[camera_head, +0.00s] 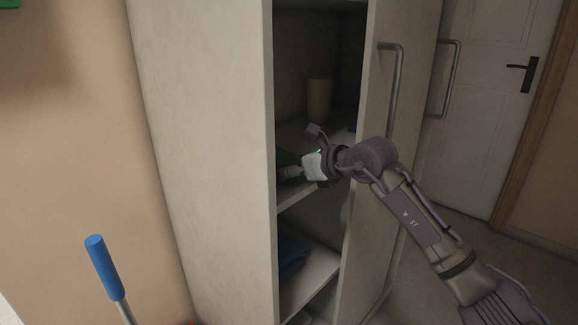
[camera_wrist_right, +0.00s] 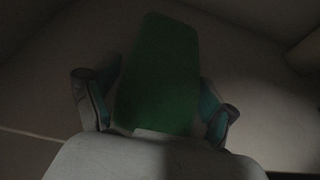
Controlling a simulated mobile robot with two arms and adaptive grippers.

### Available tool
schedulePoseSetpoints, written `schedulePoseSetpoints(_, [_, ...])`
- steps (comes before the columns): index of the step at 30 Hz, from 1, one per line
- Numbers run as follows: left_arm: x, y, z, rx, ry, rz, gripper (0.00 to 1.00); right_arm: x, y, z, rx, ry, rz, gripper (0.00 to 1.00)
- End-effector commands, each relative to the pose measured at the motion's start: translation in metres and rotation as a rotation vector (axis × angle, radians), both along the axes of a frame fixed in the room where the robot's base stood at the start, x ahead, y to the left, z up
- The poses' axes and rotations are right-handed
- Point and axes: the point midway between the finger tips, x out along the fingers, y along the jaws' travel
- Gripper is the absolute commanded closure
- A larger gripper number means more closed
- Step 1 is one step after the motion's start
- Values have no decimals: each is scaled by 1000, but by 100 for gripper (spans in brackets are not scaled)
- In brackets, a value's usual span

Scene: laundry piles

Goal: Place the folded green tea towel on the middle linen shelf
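The green tea towel (camera_head: 286,160) lies on the middle shelf (camera_head: 290,196) inside the tall cabinet, partly hidden by the cabinet's side panel and my right gripper. My right gripper (camera_head: 303,168) reaches into the cabinet at the towel's near end. In the right wrist view the towel (camera_wrist_right: 160,75) is a flat green block on the pale shelf surface, between the two spread fingers of the gripper (camera_wrist_right: 155,105). The fingers stand on either side of it, with narrow gaps showing at its edges. My left gripper is out of view.
A tan cylinder (camera_head: 319,99) and a small blue item (camera_head: 352,128) stand deeper in the cabinet. Dark blue cloth (camera_head: 292,255) lies on the shelf below. The cabinet door (camera_head: 372,170) stands open right beside my right arm. A blue-handled pole (camera_head: 104,267) is at lower left.

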Motion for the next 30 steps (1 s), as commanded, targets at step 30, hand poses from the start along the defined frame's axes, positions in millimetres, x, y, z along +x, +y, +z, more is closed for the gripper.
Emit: schedulePoseSetpoints(30, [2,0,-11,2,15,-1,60,-66,-68,43,-1,-1,-1,0])
